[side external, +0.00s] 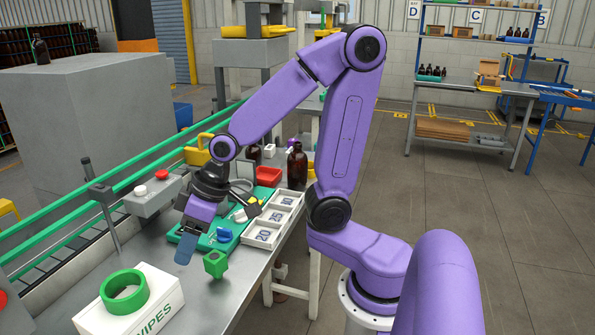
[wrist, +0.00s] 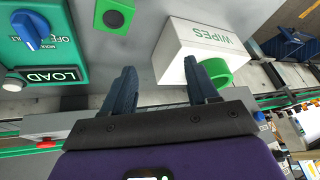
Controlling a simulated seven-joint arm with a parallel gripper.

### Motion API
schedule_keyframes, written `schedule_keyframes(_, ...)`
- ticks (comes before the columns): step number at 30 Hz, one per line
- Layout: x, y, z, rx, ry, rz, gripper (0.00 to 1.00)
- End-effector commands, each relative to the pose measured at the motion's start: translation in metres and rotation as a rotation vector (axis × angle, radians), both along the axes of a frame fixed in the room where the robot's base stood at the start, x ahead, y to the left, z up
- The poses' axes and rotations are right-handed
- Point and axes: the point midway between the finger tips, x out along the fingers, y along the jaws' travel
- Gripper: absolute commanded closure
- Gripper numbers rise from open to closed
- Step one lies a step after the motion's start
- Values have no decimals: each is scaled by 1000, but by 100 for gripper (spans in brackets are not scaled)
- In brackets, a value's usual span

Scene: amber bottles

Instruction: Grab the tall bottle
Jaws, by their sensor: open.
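A tall dark amber bottle (side external: 297,167) stands upright on the bench in the side view, behind the white tray and close to my arm. My gripper (side external: 186,245) points down over the bench, well to the left and front of the tall bottle. In the wrist view its two blue fingers (wrist: 160,78) are apart with nothing between them. No bottle shows clearly on the bench in the wrist view.
A white WIPES box (side external: 160,315) with a green ring (side external: 124,291) on it and a green block (side external: 215,263) are near my gripper. Green rails run along the left.

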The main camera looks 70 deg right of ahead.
Motion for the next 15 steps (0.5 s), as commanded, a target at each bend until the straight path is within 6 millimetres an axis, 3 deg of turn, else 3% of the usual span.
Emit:
schedule_keyframes(6, 44, -17, 5, 42, -91, -197, 41)
schedule_keyframes(15, 89, -60, 14, 58, -228, -474, 41)
